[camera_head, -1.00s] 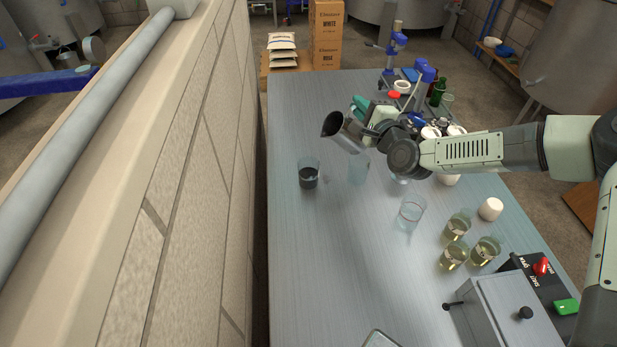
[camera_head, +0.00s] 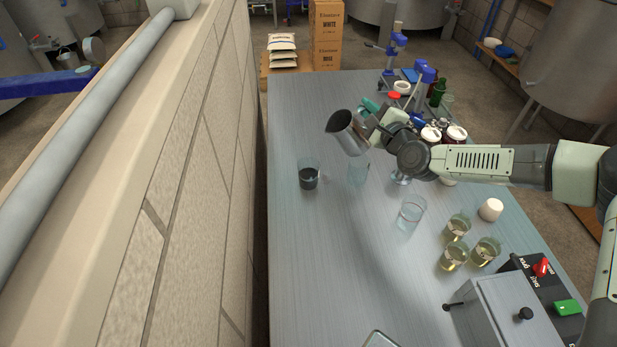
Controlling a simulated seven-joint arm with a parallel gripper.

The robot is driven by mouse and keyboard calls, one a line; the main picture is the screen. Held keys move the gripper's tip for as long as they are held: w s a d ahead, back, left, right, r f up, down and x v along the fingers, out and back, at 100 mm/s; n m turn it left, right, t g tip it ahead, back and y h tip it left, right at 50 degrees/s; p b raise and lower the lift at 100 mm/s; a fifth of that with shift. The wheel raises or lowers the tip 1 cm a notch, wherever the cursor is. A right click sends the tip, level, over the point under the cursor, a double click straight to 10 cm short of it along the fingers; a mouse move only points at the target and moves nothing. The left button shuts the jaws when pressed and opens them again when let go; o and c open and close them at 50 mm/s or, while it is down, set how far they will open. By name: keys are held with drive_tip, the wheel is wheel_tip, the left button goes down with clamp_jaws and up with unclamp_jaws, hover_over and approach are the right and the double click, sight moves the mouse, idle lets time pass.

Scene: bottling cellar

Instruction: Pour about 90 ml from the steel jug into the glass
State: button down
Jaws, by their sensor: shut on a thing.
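The steel jug (camera_head: 349,137) is tilted with its mouth toward the upper left, held above the table. My gripper (camera_head: 376,126) is shut on the jug, at its right side; the fingers are partly hidden by the arm. A glass (camera_head: 308,176) with dark liquid in its lower part stands upright below and left of the jug's mouth. An empty-looking clear glass (camera_head: 358,172) stands just below the jug, and another clear glass (camera_head: 410,213) stands farther right and nearer. I see no stream leaving the jug.
Several glasses of yellowish liquid (camera_head: 454,257) stand at the right, by a white cup (camera_head: 490,209). A grey box with a control panel (camera_head: 500,312) fills the near right corner. Bottles and a blue stand crowd the back right.

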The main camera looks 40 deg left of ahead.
drive_tip(key=w+d+f+m+b, duration=0.2)
drive_tip(key=w+f+m+b, duration=0.2)
drive_tip(key=m, duration=0.2)
drive_tip(key=shift+w+d, duration=0.3)
drive_tip(key=shift+w, duration=0.05)
drive_tip(key=shift+b, duration=0.3)
